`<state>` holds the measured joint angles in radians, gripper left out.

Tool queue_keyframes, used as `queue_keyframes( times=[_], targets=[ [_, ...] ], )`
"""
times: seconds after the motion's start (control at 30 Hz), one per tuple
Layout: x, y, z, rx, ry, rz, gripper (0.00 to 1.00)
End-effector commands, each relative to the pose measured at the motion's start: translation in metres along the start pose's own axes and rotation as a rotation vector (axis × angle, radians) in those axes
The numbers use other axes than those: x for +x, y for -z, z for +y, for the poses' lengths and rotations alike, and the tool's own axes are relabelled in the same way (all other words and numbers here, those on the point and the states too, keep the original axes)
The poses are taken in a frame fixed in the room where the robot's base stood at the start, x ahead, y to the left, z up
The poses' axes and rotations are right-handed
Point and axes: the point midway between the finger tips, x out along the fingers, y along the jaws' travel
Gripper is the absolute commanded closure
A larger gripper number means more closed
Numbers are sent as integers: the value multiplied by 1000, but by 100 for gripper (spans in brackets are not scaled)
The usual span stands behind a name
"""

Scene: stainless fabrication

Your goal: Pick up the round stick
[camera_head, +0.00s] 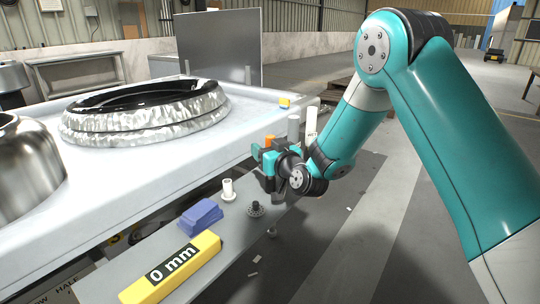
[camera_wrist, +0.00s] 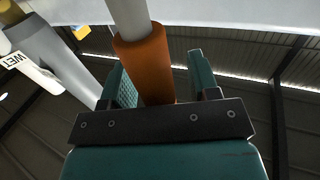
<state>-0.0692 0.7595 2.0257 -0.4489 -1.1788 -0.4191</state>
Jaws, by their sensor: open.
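A round stick (camera_wrist: 146,70) with an orange sleeve and a pale, whitish shaft shows in the wrist view between my two teal fingers. It stands nearer the left finger, with a clear gap to the right one; I cannot tell whether it touches the left. My gripper (camera_wrist: 160,85) is open around it. In the head view, my gripper (camera_head: 266,158) is beside the bench's right edge, and only the stick's orange end (camera_head: 268,139) shows; the rest is hidden by my gripper.
A grey cylinder (camera_head: 293,128) and a white one (camera_head: 312,121) stand close behind my gripper. A white flanged post (camera_head: 228,190), black knob (camera_head: 256,209), blue block (camera_head: 200,217) and yellow "0 mm" bar (camera_head: 172,270) sit on the lower shelf. The white bench (camera_head: 130,180) bounds the left.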

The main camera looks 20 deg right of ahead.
Motion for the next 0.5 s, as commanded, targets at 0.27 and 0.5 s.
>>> queue_keyframes(
  times=[0.27, 0.5],
  targets=[
    [0, 0, 0, 0, 0, 0, 91],
    [0, 0, 0, 0, 0, 0, 99]
  ],
)
